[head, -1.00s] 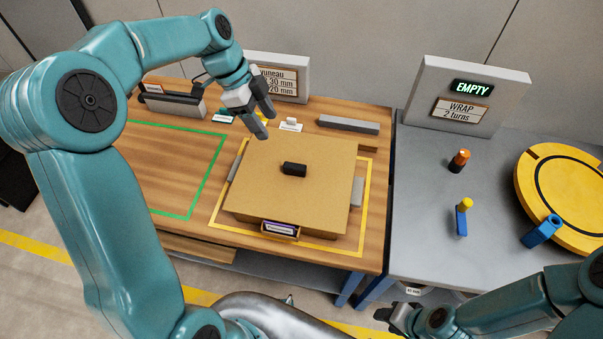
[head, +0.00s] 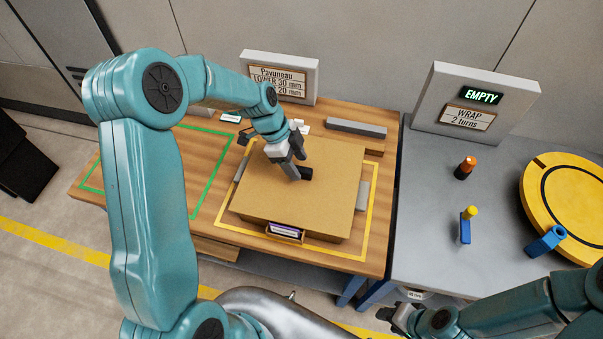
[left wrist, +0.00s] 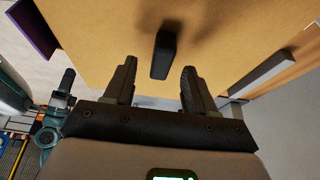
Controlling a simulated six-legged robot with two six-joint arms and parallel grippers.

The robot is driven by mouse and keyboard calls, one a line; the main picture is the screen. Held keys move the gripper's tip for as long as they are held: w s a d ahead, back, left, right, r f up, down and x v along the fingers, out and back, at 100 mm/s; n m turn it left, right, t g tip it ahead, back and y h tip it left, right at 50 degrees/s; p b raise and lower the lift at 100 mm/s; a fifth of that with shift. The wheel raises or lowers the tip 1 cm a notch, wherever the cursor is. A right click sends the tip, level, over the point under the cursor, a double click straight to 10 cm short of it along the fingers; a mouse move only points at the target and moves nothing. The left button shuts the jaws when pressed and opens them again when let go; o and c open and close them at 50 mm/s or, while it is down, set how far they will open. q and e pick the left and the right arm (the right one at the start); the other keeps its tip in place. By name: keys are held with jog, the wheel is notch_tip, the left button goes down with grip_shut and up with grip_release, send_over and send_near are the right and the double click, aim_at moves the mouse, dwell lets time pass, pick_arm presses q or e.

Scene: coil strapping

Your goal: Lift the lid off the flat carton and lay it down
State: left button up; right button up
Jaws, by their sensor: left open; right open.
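The flat carton with its tan lid (head: 315,205) sits inside the yellow outline on the wooden bench. A black block-shaped handle (head: 305,174) stands on the lid's middle. My left gripper (head: 298,168) is open over the lid, close to the handle. In the left wrist view the handle (left wrist: 164,55) lies ahead, between the lines of the two open fingers (left wrist: 157,80), and the fingers are apart from it. My right gripper (head: 395,317) is at the bottom of the head view, open and empty, away from the carton.
A green outline (head: 208,185) on the bench left of the carton encloses bare wood, partly hidden by my left arm. Grey blocks flank the carton (head: 362,195). A labelled holder (head: 286,232) is at its front. A grey bar (head: 356,128) lies behind. The grey table holds a yellow disc (head: 572,200).

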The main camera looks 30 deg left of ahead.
aim_at(299, 168)
pick_arm(q)
jog(key=shift+w+d+f, duration=0.15)
jog(key=shift+f, duration=0.55)
jog(key=shift+d+f, duration=0.15)
jog(key=shift+f, duration=0.2)
jog(key=shift+c, duration=0.3)
grip_shut()
jog(key=shift+r, duration=0.45)
notch_tip(299, 168, up, 19)
jog(key=b, duration=0.1)
jog(key=shift+r, duration=0.15)
